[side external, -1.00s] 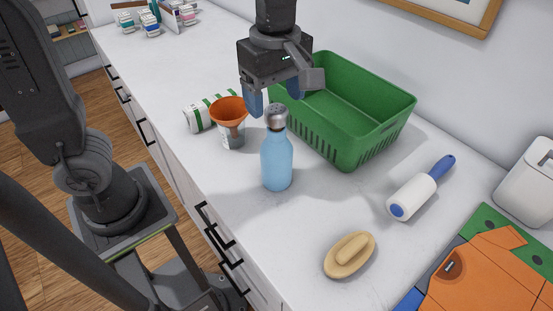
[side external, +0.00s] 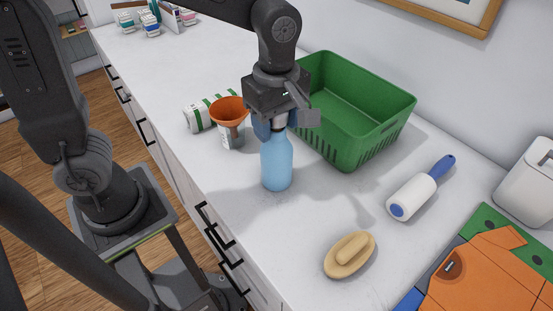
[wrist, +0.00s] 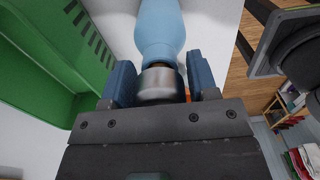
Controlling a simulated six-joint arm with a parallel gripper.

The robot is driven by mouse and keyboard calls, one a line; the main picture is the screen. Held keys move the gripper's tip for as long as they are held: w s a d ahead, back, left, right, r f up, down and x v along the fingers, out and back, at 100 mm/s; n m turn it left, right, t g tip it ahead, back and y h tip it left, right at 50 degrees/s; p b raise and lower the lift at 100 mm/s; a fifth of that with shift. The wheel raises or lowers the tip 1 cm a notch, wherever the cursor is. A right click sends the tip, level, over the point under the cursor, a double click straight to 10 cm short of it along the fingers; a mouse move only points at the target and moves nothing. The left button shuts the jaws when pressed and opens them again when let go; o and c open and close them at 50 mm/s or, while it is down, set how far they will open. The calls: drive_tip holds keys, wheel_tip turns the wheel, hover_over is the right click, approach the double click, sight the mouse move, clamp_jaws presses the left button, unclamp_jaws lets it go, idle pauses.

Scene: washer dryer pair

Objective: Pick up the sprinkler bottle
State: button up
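The sprinkler bottle, which I take to be the light blue bottle (side external: 276,163) with a metal cap, stands upright on the white counter. Its blue body (wrist: 159,25) and silver cap (wrist: 159,85) also show in the wrist view. My gripper (side external: 276,127) is above it, pointing down, with its blue fingers lowered on either side of the cap and neck. In the wrist view my gripper (wrist: 160,75) is open around the neck, with narrow gaps beside it. The side view hides most of the cap behind the gripper.
A green basket (side external: 352,148) stands close behind the bottle. An orange funnel (side external: 229,111) and a green-and-white can (side external: 197,118) are to the left. A lint roller (side external: 412,196), a tan brush (side external: 349,255) and folded orange clothing (side external: 495,270) are to the right.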

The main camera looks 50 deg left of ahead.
drive_tip(key=c, duration=0.9)
drive_tip(key=shift+r, duration=0.1)
